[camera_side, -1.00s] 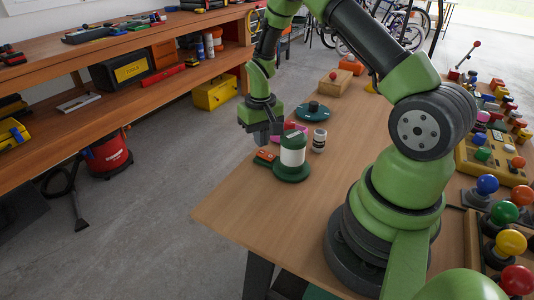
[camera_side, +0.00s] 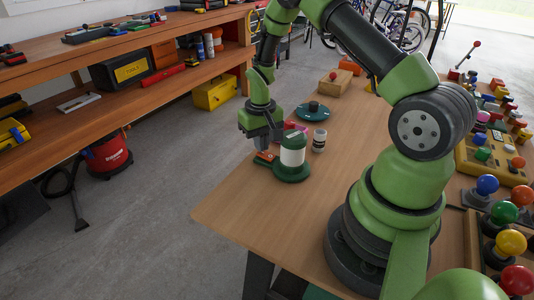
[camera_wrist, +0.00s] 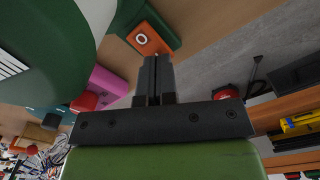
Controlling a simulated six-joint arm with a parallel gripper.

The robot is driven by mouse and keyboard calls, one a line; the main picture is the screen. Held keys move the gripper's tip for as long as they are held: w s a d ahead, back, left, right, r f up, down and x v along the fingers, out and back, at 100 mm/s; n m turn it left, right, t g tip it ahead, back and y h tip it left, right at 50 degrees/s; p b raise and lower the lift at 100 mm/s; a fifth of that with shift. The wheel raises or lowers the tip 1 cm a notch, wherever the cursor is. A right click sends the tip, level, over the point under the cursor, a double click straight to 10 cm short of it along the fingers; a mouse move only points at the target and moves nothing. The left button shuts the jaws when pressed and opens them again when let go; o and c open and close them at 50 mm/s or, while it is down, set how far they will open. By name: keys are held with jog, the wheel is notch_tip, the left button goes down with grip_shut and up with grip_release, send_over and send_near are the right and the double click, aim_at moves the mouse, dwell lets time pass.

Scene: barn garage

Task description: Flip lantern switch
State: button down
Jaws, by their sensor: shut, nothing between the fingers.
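The lantern (camera_side: 292,157), with a green cap, white body and green base, stands upright near the table's left edge. Its orange rocker switch (camera_side: 266,156) sits on a green foot at the lantern's left. In the wrist view the switch (camera_wrist: 150,40) shows a white ring mark, and the lantern (camera_wrist: 40,50) fills the upper left. My gripper (camera_side: 263,146) is shut and empty, pointing down just above the switch, left of the lantern. In the wrist view its closed fingers (camera_wrist: 155,68) end just below the switch; I cannot tell whether they touch it.
A small white and dark jar (camera_side: 319,140) stands right of the lantern. The table front is clear.

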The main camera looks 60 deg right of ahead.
jog(key=shift+f, duration=0.55)
jog(key=shift+r, duration=3.55)
